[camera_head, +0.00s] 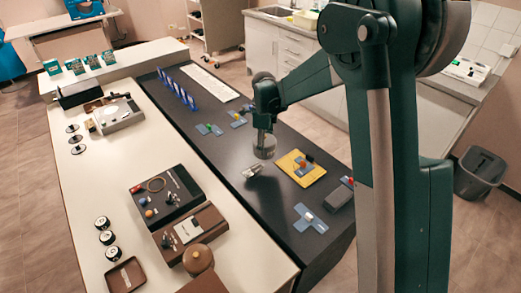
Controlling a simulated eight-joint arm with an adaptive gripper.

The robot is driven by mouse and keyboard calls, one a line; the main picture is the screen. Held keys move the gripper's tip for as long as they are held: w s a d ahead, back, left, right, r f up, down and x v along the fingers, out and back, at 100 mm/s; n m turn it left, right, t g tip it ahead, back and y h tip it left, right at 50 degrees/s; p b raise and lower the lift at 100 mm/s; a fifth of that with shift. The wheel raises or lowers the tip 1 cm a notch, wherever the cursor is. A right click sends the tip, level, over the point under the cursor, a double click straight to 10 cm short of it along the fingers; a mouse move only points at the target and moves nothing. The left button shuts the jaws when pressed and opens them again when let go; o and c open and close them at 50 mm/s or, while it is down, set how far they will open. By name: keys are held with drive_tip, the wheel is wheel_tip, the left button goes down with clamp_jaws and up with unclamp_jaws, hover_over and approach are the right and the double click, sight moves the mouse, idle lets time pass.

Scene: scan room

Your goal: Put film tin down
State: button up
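My gripper (262,152) hangs from my green arm, pointing down over the dark strip of the long table, left of a yellow pad. A grey rounded shape is at the end of the wrist, and a small silvery piece (253,170) shows just below it. I cannot tell whether these are gripper parts or a held film tin. The fingers are too small to read as open or shut. Several small round black containers with pale tops (107,237) stand on the cream strip at the front left; I cannot tell whether one is the film tin.
The yellow pad (291,162) with small parts lies right of my gripper. Blue-grey pieces (310,218) lie nearer the front, and blue upright cards (178,90) stand at the back. Dark and brown boxes (165,196) stand on the cream strip. Bare dark surface (215,150) lies left of my gripper.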

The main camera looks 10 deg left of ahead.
drive_tip(key=w+a, duration=0.3)
drive_tip(key=w, duration=1)
drive_tip(key=shift+f, duration=0.2)
drive_tip(key=shift+f, duration=3.05)
drive_tip(key=shift+f, duration=1.85)
drive_tip(key=shift+f+b, duration=0.15)
drive_tip(key=shift+b, duration=0.25)
drive_tip(key=o, duration=1.7)
wheel_tip(320, 180, up, 12)
drive_tip(key=p, duration=0.1)
